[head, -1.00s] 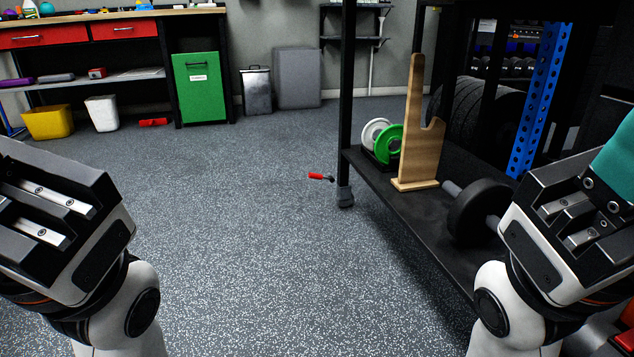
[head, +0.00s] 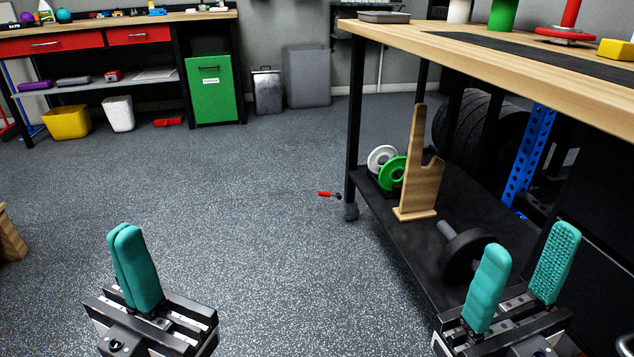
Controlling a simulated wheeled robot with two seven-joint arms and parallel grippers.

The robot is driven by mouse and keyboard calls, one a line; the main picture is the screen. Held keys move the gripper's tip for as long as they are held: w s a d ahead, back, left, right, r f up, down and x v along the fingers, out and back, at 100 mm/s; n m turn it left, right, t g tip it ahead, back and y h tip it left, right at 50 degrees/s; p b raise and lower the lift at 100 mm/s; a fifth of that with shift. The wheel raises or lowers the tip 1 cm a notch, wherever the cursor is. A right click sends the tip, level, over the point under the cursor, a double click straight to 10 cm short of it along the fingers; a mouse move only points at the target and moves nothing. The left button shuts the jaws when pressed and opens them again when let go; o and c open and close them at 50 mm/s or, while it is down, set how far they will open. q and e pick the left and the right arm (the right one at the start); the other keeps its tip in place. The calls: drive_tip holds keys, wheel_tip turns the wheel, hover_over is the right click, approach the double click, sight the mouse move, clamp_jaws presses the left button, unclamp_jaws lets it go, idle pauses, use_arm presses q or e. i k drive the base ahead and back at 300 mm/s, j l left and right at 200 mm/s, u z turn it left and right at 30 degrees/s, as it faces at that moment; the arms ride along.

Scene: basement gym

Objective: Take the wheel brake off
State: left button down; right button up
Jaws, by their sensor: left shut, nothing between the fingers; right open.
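The wheel brake is a small lever with a red grip (head: 325,194) and a dark end. It sticks out to the left, close to the floor, beside the grey caster (head: 351,211) under the near left leg of the workbench. The joint between lever and caster is too small to make out. My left gripper (head: 127,236), with teal fingers pointing up, is shut and empty at the lower left, well apart from the lever. My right gripper (head: 530,247) is open and empty at the lower right, in front of the bench's lower shelf.
The workbench (head: 455,45) has a wooden top and a black lower shelf (head: 395,212) holding a wooden stand (head: 415,180), weight plates (head: 393,172) and a dumbbell (head: 468,255). Speckled floor left of the bench is clear. A green cabinet (head: 215,95) stands at the back.

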sight(326, 194)
drive_tip(key=i+j+z, duration=0.35)
drive_tip(key=i+j, duration=0.45)
drive_tip(key=i, duration=0.55)
drive_tip(key=i+j+z, duration=0.35)
drive_tip(key=i+j, duration=0.8)
drive_tip(key=i, duration=0.05)
